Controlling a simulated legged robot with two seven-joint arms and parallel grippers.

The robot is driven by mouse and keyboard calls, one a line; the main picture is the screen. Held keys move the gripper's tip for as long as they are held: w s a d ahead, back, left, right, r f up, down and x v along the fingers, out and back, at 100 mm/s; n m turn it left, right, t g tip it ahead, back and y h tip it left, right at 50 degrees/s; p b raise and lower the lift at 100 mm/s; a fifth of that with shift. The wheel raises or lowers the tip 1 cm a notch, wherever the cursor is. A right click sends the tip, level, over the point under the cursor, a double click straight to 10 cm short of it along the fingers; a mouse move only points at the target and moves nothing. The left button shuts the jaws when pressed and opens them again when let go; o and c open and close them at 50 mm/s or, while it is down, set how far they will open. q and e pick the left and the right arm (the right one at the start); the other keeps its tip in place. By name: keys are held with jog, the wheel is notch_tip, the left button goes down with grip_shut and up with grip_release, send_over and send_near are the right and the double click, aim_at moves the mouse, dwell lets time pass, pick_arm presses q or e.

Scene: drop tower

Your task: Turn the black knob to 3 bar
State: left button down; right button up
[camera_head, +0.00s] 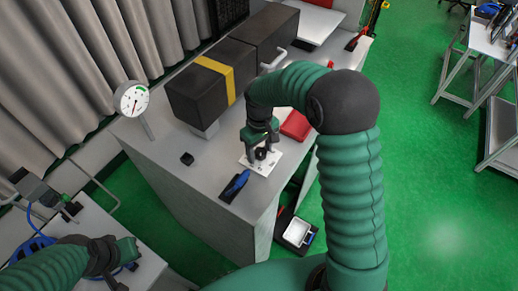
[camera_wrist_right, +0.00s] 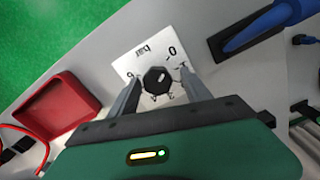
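The black knob (camera_wrist_right: 157,80) sits on a white plate (camera_wrist_right: 128,66) with printed numbers and "bar", upside down in the right wrist view. Its pointer direction is too small to read. In the head view the plate (camera_head: 251,163) lies near the grey bench's front edge, and the knob (camera_head: 260,153) is partly hidden by my gripper. My right gripper (camera_wrist_right: 160,76) is open, with one finger on each side of the knob and a gap visible on the right. My left gripper (camera_head: 112,268) is low at the left, away from the knob; its fingers are unclear.
A round white gauge (camera_head: 132,98) stands on the bench's left part; its reading is too small. A blue-handled tool (camera_head: 236,186) lies beside the plate. A red tray (camera_head: 295,125) lies behind it. A large black box with a yellow band (camera_head: 214,75) stands farther back.

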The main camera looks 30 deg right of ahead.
aim_at(258, 153)
jog(key=shift+a, duration=0.1)
jog(key=shift+d+r, duration=0.1)
jog(key=shift+d, duration=0.25)
jog(key=shift+w+d+r, duration=0.1)
jog(key=shift+r, duration=0.25)
pick_arm(q)
jog(key=f+b, duration=0.2)
jog(key=b, duration=0.1)
jog(key=shift+d+f, duration=0.35)
pick_arm(e)
notch_tip(258, 153, up, 16)
jog(key=shift+a, duration=0.25)
jog(key=shift+d, duration=0.1)
